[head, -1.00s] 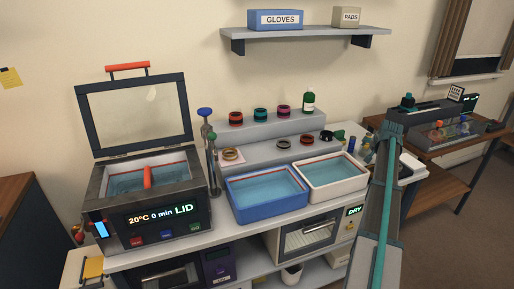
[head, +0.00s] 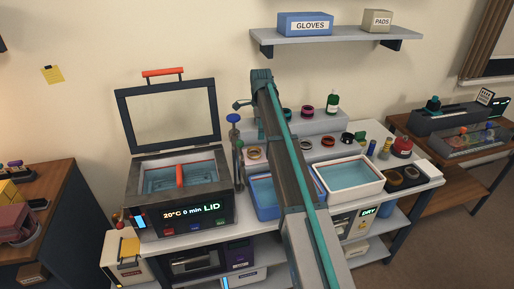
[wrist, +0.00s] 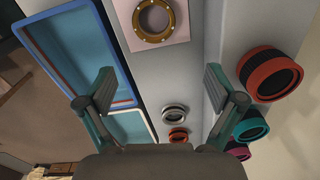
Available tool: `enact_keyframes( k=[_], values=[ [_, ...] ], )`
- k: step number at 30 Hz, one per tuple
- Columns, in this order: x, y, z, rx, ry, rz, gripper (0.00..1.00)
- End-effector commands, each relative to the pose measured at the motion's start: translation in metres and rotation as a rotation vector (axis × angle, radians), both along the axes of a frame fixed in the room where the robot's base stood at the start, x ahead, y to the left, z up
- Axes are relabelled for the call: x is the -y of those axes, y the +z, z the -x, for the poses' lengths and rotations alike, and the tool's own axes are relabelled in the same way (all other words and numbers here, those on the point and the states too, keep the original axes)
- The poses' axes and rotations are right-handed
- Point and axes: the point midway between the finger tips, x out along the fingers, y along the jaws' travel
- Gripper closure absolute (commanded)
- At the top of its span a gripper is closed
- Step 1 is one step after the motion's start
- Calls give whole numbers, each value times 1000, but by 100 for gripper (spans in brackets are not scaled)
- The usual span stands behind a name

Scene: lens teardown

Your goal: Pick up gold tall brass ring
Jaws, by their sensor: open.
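The gold brass ring (head: 253,153) lies flat on the grey bench ledge, just right of the lidded bath in the head view. In the wrist view the gold ring (wrist: 155,18) shows at the top edge, on a pale square pad (wrist: 170,41), with small dots around its rim. My gripper (wrist: 160,82) is open and empty, its two fingers spread wide. In the wrist view the ring sits beyond the fingertips and apart from them. In the head view my arm crosses in front of the bench and hides part of the ledges.
A red-and-black ring (wrist: 268,75) and a teal ring (wrist: 250,125) stand on the raised step beside my right finger. A silver ring (wrist: 174,113) lies lower. A blue tray (head: 264,207) and a white tray (head: 349,186) hold liquid. The bath's lid (head: 170,115) stands open.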

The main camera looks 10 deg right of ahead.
Motion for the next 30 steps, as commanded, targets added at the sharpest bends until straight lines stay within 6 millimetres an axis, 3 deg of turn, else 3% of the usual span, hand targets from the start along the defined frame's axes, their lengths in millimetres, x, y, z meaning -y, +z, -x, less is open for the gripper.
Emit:
enact_keyframes(
  k=[2,6,16,30],
  values=[
    [-19,7,2,-20,-17,4,7],
    [-29,3,4,-35,-34,7,7],
    [-28,-40,5,-35,-34,6,7],
    [-25,-75,3,-35,-33,6,7]
  ],
)
